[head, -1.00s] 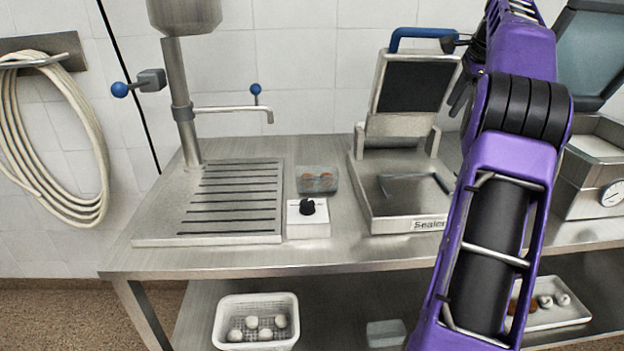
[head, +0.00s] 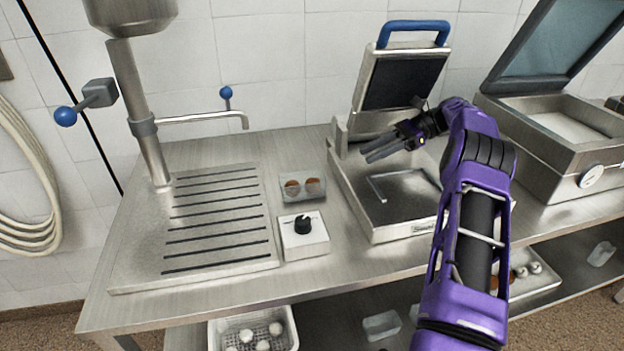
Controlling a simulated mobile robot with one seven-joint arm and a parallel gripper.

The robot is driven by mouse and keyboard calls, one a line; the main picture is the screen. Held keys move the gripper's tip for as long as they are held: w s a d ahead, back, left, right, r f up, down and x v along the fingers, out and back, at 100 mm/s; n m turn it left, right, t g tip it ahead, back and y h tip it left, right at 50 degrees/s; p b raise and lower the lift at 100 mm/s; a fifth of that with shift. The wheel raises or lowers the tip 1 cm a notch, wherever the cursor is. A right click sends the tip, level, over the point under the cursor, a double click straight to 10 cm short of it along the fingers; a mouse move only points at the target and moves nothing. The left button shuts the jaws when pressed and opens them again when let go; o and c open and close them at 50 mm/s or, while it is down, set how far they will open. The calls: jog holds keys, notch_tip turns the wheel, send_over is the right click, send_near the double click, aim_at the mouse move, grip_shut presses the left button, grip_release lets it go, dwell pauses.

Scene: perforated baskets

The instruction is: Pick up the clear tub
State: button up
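A clear tub (head: 303,187) with brown round items in it stands upright on the steel counter, behind the white box with the black knob. Another clear tub (head: 381,325) is on the lower shelf, and it looks empty. A third clear tub (head: 601,254) is on the lower shelf at the far right. My gripper (head: 366,155) is above the sealer's tray, to the right of and higher than the counter tub, and apart from it. Its dark fingers point left. I see nothing held, but the gap between the fingers is too small to judge.
The sealer (head: 378,225) stands with its lid up beneath my gripper. The knob box (head: 304,236) sits just in front of the counter tub. A ridged drain board (head: 120,270) lies left. A white perforated basket (head: 290,325) with white round items is below.

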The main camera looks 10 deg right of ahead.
jog(key=b, duration=0.2)
send_near(307, 184)
jog(key=x, duration=0.3)
jog(key=shift+w+a+f, duration=0.15)
jog(key=shift+w+f, duration=0.05)
jog(key=shift+w, duration=0.05)
jog(key=shift+s+x, duration=0.2)
jog(key=shift+x, duration=2.6)
jog(key=shift+r, duration=0.2)
grip_shut()
